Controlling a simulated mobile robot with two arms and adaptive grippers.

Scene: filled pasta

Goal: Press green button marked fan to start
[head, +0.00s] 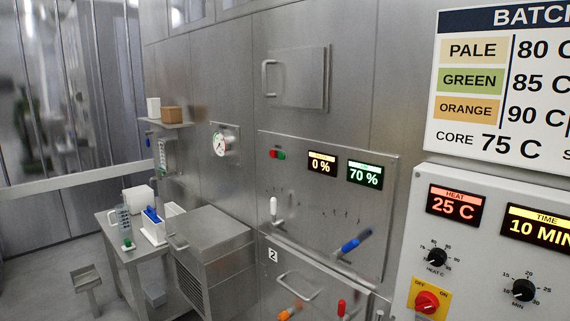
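A small green button (282,155) sits beside a red button (273,154) at the upper left of a steel control panel (300,228) in the middle of the head view. Any fan marking there is too small to read. To the right of the buttons, one display (322,164) reads 0 % and a green display (365,174) reads 70 %. Neither of my grippers is in view, and nothing covers the green button.
A white-handled lever (274,210) and a blue-handled lever (351,245) stick out below the buttons. A white control box (470,190) with dials stands at right. A steel cabinet (213,242) and side table (122,248) stand at left. Space before the buttons looks clear.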

